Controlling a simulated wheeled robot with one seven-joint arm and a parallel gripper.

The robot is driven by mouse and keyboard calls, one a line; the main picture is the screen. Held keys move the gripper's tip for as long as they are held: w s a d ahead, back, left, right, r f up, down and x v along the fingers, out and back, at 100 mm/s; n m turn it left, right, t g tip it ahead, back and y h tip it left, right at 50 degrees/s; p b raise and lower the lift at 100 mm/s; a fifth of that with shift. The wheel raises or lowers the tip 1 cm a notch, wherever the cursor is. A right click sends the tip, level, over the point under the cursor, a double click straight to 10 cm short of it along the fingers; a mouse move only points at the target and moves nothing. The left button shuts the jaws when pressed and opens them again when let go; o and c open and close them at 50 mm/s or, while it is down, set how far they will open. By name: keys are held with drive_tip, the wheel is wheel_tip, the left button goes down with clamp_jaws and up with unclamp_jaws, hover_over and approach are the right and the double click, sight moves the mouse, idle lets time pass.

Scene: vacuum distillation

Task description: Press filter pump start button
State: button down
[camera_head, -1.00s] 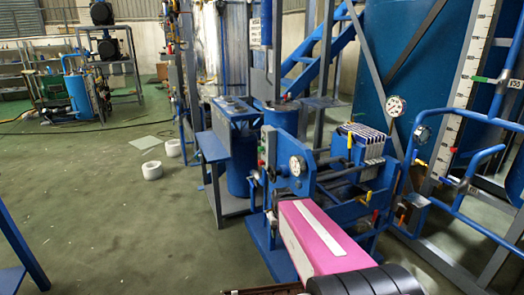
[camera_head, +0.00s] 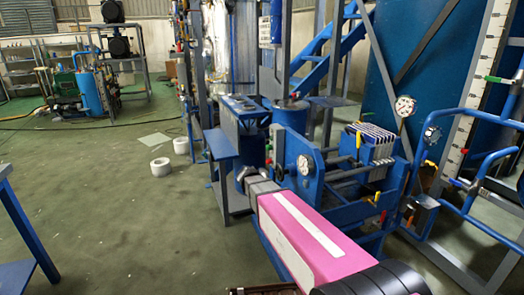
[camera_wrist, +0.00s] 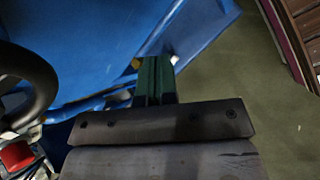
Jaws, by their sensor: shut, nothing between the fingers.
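I cannot make out the filter pump's start button for certain in either view. The blue filter unit (camera_head: 322,190), with a round white gauge (camera_head: 305,165) and a stack of plates (camera_head: 371,143), stands right of my forearm. In the head view my gripper (camera_head: 243,176) is small, at the far end of my pink arm, low beside the blue stand. In the wrist view my gripper (camera_wrist: 155,78) shows narrow green fingers closed together with nothing held, in front of a blue surface (camera_wrist: 90,45). A small yellow piece (camera_wrist: 135,64) shows beside the fingertips; contact is unclear.
In the wrist view a black ring-shaped part (camera_wrist: 45,75) and a red block (camera_wrist: 16,155) lie at the left. A blue side table (camera_head: 219,145) stands left of the unit. White rolls (camera_head: 160,167) lie on the floor. Open green floor (camera_head: 110,220) is at the left.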

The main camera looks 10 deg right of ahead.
sight(267, 148)
drive_tip(key=w+a+r+n+t+h, duration=0.2)
drive_tip(key=w+a+r+n+h, duration=0.2)
drive_tip(key=w+a+r, duration=0.2)
drive_tip(key=w+a+r+n+t+h, duration=0.1)
drive_tip(key=w+a+r+n+h, duration=0.3)
drive_tip(key=a+r, duration=0.6)
drive_tip(key=shift+w+a+r+n+t+h, duration=0.3)
drive_tip(key=shift+w+a+n+t, duration=0.15)
drive_tip(key=shift+w+a, duration=0.35)
drive_tip(key=shift+w+d, duration=0.15)
drive_tip(key=shift+d, duration=0.1)
drive_tip(key=x, duration=1.4)
